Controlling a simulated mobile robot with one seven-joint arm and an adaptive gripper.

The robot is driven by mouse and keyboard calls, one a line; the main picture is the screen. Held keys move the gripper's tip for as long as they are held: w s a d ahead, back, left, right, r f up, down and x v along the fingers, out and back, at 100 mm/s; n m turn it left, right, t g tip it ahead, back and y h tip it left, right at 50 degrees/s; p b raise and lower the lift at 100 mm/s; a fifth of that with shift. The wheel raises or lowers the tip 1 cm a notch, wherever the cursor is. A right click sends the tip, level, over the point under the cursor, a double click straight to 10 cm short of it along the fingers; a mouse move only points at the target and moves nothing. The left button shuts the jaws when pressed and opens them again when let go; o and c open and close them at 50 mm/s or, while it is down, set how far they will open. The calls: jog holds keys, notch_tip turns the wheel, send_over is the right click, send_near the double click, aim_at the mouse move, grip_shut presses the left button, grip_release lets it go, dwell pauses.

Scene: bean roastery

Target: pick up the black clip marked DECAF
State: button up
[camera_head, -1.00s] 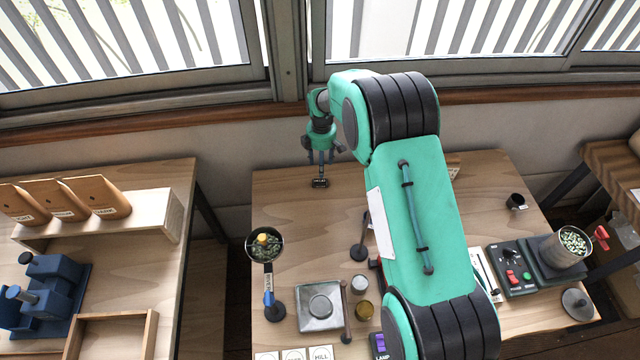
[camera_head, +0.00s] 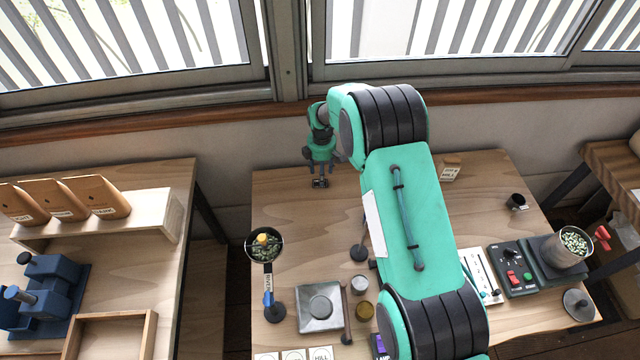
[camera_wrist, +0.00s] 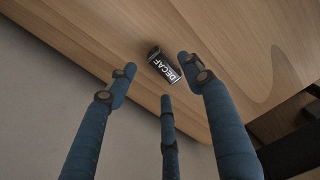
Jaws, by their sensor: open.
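The black clip marked DECAF (camera_wrist: 163,65) lies on the wooden table in the wrist view, its white lettering readable. In the head view the clip (camera_head: 320,183) is a small dark piece near the table's back left part, directly below my gripper (camera_head: 320,170). In the wrist view my gripper (camera_wrist: 160,85) has its blue fingers spread, with the clip ahead of the tips and roughly between them. The fingers hold nothing. Whether any fingertip touches the clip cannot be told.
The table (camera_head: 290,215) is clear around the clip. Its back edge and the wall lie close behind. A pan of beans (camera_head: 264,245), a square metal plate (camera_head: 320,306) and a black stand (camera_head: 359,252) are nearer the front. A tagged block (camera_head: 450,169) stands at back right.

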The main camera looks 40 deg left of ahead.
jog(key=shift+w+f, duration=0.1)
jog(key=shift+f, duration=1.9)
jog(key=c, duration=0.9)
